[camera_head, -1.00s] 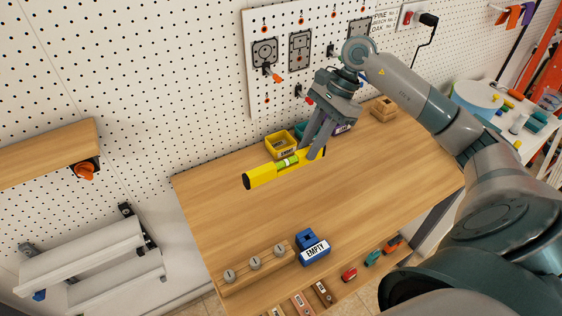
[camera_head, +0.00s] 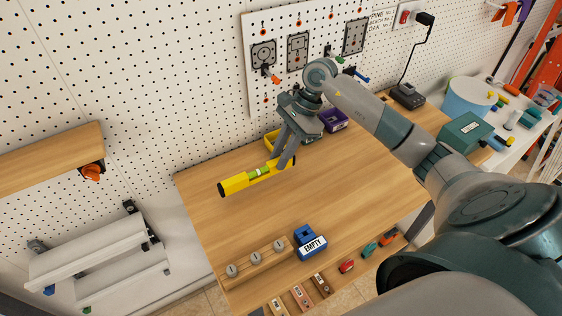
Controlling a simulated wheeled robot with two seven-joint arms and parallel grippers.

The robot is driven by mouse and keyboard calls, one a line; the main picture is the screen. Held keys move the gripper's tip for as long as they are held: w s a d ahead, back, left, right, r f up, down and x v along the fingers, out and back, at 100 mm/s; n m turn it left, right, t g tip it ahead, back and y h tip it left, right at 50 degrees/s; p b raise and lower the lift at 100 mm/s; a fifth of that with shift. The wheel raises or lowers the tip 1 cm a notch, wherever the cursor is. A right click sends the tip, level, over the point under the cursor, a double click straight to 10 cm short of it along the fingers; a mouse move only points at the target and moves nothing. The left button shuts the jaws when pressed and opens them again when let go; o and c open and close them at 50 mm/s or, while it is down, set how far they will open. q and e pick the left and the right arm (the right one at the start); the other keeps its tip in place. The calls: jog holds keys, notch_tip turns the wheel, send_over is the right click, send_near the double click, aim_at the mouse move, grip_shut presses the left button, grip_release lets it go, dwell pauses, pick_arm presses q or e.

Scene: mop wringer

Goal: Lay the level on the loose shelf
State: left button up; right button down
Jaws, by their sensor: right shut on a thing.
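The yellow level (camera_head: 238,183) with a green vial is held above the wooden workbench. My right gripper (camera_head: 284,162) is shut on the level near its right end, with the arm reaching in from the right. The level's left end points left, toward the wall shelf. A wooden shelf board (camera_head: 50,158) is on the pegboard wall at the left, with an orange knob (camera_head: 92,172) under its right end. I cannot tell whether this board is the loose one. My left gripper is not in view.
The workbench top (camera_head: 340,200) is mostly clear. A blue bin marked EMPTY (camera_head: 308,243) and a wooden block with round weights (camera_head: 254,258) stand at its front. Yellow and purple bins (camera_head: 333,120) stand at the back. Grey-white ledges (camera_head: 92,250) are at lower left.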

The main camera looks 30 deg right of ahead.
jog(key=shift+f+p, duration=0.75)
jog(key=shift+f, duration=0.8)
jog(key=shift+f, duration=0.15)
jog(key=c, duration=1.6)
grip_release()
